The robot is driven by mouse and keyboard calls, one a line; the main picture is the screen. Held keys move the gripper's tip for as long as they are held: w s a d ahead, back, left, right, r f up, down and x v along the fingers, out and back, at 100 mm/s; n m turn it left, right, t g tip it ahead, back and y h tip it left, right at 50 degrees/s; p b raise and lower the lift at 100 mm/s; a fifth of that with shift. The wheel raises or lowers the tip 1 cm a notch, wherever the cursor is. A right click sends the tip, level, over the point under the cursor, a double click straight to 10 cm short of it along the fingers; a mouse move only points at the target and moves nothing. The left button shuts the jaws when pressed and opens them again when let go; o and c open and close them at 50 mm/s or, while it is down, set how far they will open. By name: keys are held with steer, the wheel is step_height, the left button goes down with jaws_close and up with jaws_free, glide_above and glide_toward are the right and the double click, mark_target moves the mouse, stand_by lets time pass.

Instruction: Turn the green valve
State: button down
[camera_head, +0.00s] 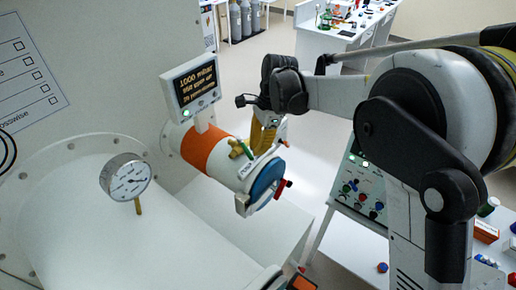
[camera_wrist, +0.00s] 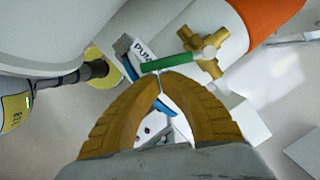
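The green valve handle (camera_wrist: 167,63) is a short green lever on a brass valve body (camera_wrist: 209,50) in the wrist view, just beyond my fingertips. In the head view the green handle (camera_head: 247,151) sits on the white pipe with the orange band, beside a small label. My gripper (camera_wrist: 158,76) has tan fingers whose tips come together close to the handle's left part. I see nothing held between them. Whether the tips touch the handle I cannot tell.
The pipe (camera_head: 205,148) ends in a blue disc (camera_head: 267,180) with red handles. A display screen (camera_head: 194,86) stands above it and a pressure gauge (camera_head: 126,177) at the left. A control panel (camera_head: 362,190) is at the right. Open floor lies behind.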

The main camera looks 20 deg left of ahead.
steer(key=shift+s+a+m+b, duration=0.25)
steer(key=shift+s+m+b, duration=0.15)
steer(key=shift+m, duration=0.2)
steer(key=shift+s+a+f+m+t+b, duration=0.1)
steer(key=shift+s+a+m+t+b, duration=0.1)
steer(key=shift+s+a+m+b, duration=0.3)
steer(key=shift+s+a+f+m+t+b, duration=0.1)
steer(key=shift+s+a+m+t+b, duration=0.1)
steer(key=shift+m+b, duration=0.5)
steer(key=m, duration=0.1)
steer(key=s+a+m+b, duration=0.1)
steer(key=m, duration=0.1)
steer(key=shift+a+r+t, duration=0.1)
steer(key=shift+a+t, duration=0.15)
steer(key=shift+t, duration=0.15)
steer(key=shift+s+a+r+m+b, duration=0.1)
steer(key=shift+s+a+m+b, duration=0.2)
steer(key=shift+a+m, duration=0.4)
steer(key=shift+s+a+m+b, duration=0.1)
steer(key=shift+a+m+b, duration=0.3)
steer(key=shift+a, duration=0.5)
steer(key=shift+w, duration=0.1)
